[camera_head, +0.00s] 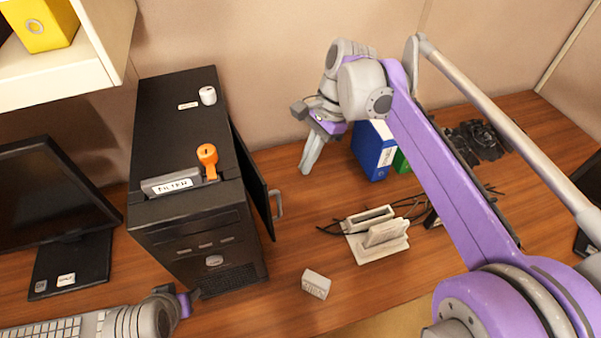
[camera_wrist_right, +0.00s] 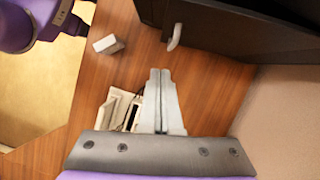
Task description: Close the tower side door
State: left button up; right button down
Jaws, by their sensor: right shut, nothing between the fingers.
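The black computer tower (camera_head: 185,140) stands upright on the desk left of centre in the head view. Its side door (camera_head: 250,175) is on the tower's right side and stands partly open, with a grey handle (camera_head: 276,205) near its front edge. In the right wrist view the dark door panel (camera_wrist_right: 225,30) and the handle (camera_wrist_right: 175,37) show at the top. My right gripper (camera_head: 308,168) is shut and empty, to the right of the door and apart from it; its fingers show in the wrist view (camera_wrist_right: 160,75). My left arm shows at the bottom left; its fingertips cannot be made out.
A white dock (camera_head: 378,240) with cables and a small white box (camera_head: 316,284) lie on the desk right of the tower. Blue binders (camera_head: 374,152) stand behind my right gripper. A monitor (camera_head: 50,200) and keyboard (camera_head: 45,328) are at left. An orange-handled item (camera_head: 207,158) sits on the tower.

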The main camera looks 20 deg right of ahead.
jog(key=w+d+f+n+b, duration=0.1)
jog(key=w+d+f+b, duration=0.2)
jog(key=w+f+b, duration=0.3)
pick_arm(q)
jog(key=f, duration=0.2)
jog(key=s+f+b, duration=0.1)
jog(key=f, duration=0.5)
jog(key=shift+s+f+b, duration=0.25)
jog(key=shift+s+b, duration=0.05)
jog(key=shift+s, duration=0.05)
pick_arm(e)
jog(key=s+a+f, duration=0.4)
jog(key=a+f, duration=0.3)
jog(key=shift+s+f+g, duration=0.15)
jog(key=shift+s+g, duration=0.05)
jog(key=shift+g, duration=0.1)
jog(key=shift+a, duration=0.15)
jog(key=shift+m, duration=0.4)
jog(key=a, duration=0.1)
jog(key=s+a, duration=0.1)
jog(key=a, duration=0.2)
jog(key=shift+s+p, duration=0.35)
jog(key=shift+p, duration=0.05)
pick_arm(q)
jog(key=shift+r, duration=0.4)
